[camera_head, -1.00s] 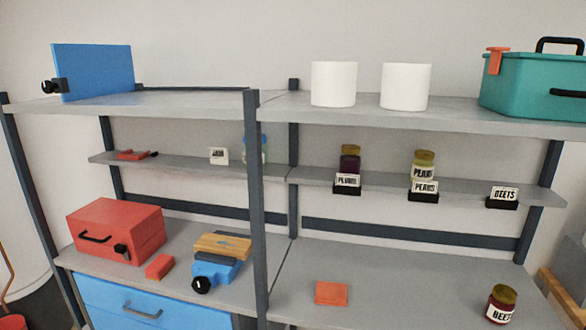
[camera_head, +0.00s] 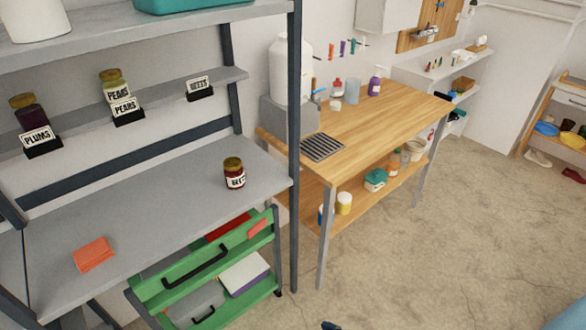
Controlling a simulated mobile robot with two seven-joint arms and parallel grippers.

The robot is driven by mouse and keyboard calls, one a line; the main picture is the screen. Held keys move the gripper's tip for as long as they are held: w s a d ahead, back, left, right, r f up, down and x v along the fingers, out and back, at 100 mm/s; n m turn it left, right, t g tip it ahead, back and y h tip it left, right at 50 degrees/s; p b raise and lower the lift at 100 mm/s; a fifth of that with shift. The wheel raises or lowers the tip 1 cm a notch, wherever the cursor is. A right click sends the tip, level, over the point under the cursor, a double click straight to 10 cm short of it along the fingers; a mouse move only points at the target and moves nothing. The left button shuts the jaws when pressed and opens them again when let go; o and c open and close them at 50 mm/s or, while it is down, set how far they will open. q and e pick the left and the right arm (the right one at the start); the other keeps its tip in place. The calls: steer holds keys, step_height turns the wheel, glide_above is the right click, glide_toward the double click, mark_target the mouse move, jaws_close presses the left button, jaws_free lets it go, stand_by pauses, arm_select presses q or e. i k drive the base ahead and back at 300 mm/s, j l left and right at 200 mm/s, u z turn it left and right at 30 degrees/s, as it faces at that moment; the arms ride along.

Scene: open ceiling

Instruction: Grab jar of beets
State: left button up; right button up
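The jar of beets (camera_head: 234,173) stands upright on the grey lower shelf (camera_head: 170,205), near its right end. It has a gold lid, dark red contents and a white label that is partly readable. A beets sign (camera_head: 199,88) in a black holder stands on the narrow shelf above, with no jar beside it. A jar of plums (camera_head: 29,114) and a jar of pears (camera_head: 114,86) stand on that narrow shelf to the left, each behind its sign. Neither gripper can be made out; only a small dark tip shows at the bottom edge.
An orange-red block (camera_head: 93,254) lies on the lower shelf, left of the jar. A dark upright post (camera_head: 294,150) stands right of the jar. A wooden workbench (camera_head: 365,125) stands to the right, with open concrete floor (camera_head: 440,240) in front.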

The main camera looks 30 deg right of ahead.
mark_target(233, 171)
steer(key=z, duration=0.45)
steer(key=i+l+u, duration=0.1)
steer(key=u, duration=0.4)
steer(key=i+l+u, duration=0.1)
steer(key=u, duration=0.4)
steer(key=l+u, duration=0.3)
steer(key=u, duration=0.15)
steer(key=i+l+u, duration=0.2)
steer(key=l, duration=0.35)
steer(key=l+u, duration=0.25)
steer(key=l, duration=0.25)
steer(key=k, duration=0.05)
